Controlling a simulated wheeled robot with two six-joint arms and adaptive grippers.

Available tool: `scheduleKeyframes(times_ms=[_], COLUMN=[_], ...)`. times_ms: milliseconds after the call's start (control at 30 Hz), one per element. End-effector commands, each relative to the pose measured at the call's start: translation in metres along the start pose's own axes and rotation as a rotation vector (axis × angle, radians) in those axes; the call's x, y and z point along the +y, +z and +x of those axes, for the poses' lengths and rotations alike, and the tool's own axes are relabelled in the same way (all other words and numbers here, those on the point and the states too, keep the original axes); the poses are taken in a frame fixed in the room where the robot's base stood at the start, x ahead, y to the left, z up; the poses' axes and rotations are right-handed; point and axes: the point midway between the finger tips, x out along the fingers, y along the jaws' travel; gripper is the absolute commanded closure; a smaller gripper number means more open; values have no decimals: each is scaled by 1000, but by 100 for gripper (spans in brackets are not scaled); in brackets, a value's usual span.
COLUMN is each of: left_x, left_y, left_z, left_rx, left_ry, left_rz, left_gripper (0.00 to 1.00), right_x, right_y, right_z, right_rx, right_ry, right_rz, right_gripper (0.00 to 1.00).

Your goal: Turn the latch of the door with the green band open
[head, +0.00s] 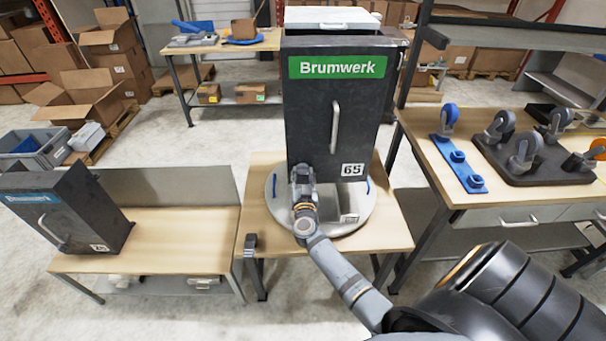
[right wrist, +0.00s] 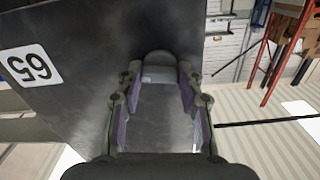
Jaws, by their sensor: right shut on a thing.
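The dark grey dispenser with the green band (head: 337,66) stands on a round plate (head: 350,222) on the middle table. Its door looks closed and has a vertical bar handle (head: 335,127) and a white label 65 (head: 352,169). My right gripper (head: 303,174) is at the door's lower left corner, shut on the latch there. In the head view the gripper hides the latch. The right wrist view shows my right gripper's padded fingers (right wrist: 155,88) either side of the grey, round-ended latch (right wrist: 158,62), close to the dark door. My left gripper is in neither view.
A smaller dispenser with a blue band (head: 72,215) stands on the left table. The right table (head: 440,180) holds casters and a blue strip. A small grey block (head: 250,243) sits at the middle table's front left. Boxes and shelves stand behind.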

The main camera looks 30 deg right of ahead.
Motion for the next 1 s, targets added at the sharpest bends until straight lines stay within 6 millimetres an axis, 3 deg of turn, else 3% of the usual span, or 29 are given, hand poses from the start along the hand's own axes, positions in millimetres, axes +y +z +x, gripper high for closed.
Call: scheduleKeyframes(times_ms=[400,1000], left_x=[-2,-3], left_y=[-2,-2], left_z=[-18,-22], left_rx=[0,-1], left_ry=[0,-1], left_rz=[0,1], left_gripper=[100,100], right_x=[0,-1], right_y=[-2,-2], right_z=[0,1], right_rx=[0,3], right_ry=[-1,-4], right_rz=[372,944], right_gripper=[94,94])
